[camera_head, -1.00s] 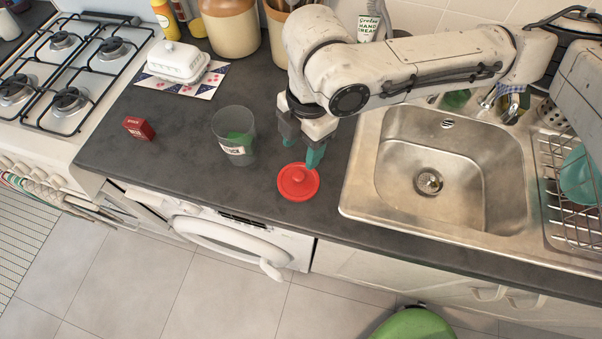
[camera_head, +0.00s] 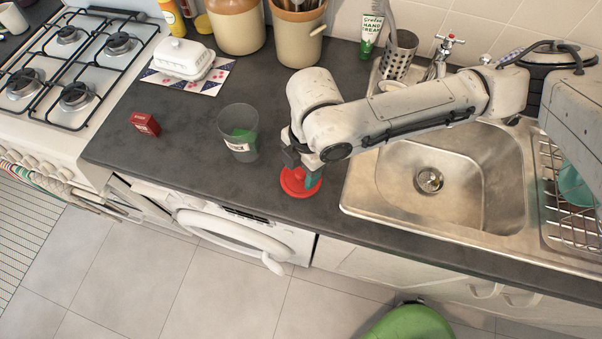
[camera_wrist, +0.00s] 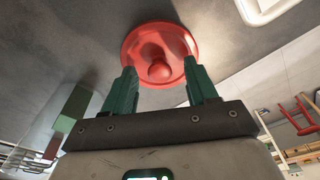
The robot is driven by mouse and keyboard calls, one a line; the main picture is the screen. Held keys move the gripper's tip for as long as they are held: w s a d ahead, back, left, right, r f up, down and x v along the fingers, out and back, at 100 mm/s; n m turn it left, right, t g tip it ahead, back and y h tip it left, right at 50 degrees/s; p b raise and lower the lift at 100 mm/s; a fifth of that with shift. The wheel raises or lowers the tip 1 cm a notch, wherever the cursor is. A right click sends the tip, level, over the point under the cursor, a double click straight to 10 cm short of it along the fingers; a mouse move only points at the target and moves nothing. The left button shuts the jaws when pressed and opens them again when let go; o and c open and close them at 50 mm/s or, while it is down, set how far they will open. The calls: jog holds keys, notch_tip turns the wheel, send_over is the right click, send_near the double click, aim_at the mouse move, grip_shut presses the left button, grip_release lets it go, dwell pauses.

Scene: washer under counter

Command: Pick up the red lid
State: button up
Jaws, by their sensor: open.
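The red lid (camera_head: 298,183) lies on the dark countertop near its front edge, left of the sink. It is round with a knob in the middle. My gripper (camera_head: 309,174) is right above it and hides part of it in the head view. In the wrist view the red lid (camera_wrist: 180,45) shows with its knob between the two green fingers of my gripper (camera_wrist: 163,82). The fingers are apart, one on each side of the knob. I cannot tell if they touch the lid.
A clear canister (camera_head: 239,132) stands left of the lid. A small red box (camera_head: 145,124) and a white butter dish (camera_head: 184,59) are farther left, beside the hob (camera_head: 75,95). The sink (camera_head: 440,215) is to the right. The counter's front edge is close.

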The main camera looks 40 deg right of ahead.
grip_shut()
dwell(0.3)
jog(key=shift+r, duration=0.15)
